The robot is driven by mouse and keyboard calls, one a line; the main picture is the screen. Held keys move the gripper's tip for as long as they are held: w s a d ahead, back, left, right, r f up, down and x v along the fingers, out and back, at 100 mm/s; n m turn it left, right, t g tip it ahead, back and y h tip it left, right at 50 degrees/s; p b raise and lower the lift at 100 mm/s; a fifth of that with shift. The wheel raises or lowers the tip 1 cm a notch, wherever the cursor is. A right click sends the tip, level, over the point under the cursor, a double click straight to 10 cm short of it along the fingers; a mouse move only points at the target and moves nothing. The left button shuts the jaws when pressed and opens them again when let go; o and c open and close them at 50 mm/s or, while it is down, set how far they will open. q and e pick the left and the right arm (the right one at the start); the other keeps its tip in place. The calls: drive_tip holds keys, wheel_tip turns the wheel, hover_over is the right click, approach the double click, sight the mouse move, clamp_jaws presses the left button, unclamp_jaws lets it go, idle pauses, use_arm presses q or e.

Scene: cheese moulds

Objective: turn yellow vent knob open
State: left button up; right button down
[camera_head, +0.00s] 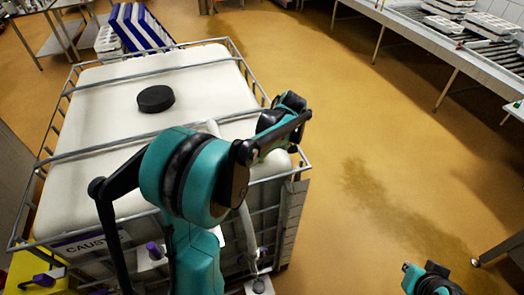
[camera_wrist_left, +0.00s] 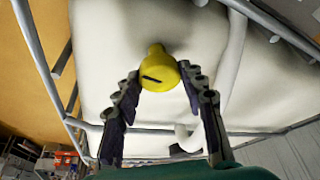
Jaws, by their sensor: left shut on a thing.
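The yellow vent knob (camera_wrist_left: 158,66) shows in the left wrist view, against the white tank (camera_wrist_left: 112,45). A short dark line on its face runs nearly level, tilted slightly. My left gripper (camera_wrist_left: 159,76) is shut on the knob, with one finger on each side. In the head view, the knob and the left fingertips are hidden, and my left arm crosses the front of the white tank (camera_head: 95,110). My right gripper is not in view; only part of my right arm shows at the bottom right.
A metal cage (camera_head: 62,100) surrounds the tank, which has a black lid (camera_head: 155,98) on top. A conveyor table (camera_head: 425,35) stands at the upper right. The floor (camera_head: 345,130) between is clear.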

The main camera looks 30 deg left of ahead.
use_arm(q)
drive_tip(key=shift+n+g, duration=0.5)
drive_tip(key=shift+n, duration=0.6)
drive_tip(key=o, duration=1.1)
drive_tip(key=shift+o, duration=0.2)
drive_tip(key=shift+r, duration=0.1)
drive_tip(key=v, duration=1.2)
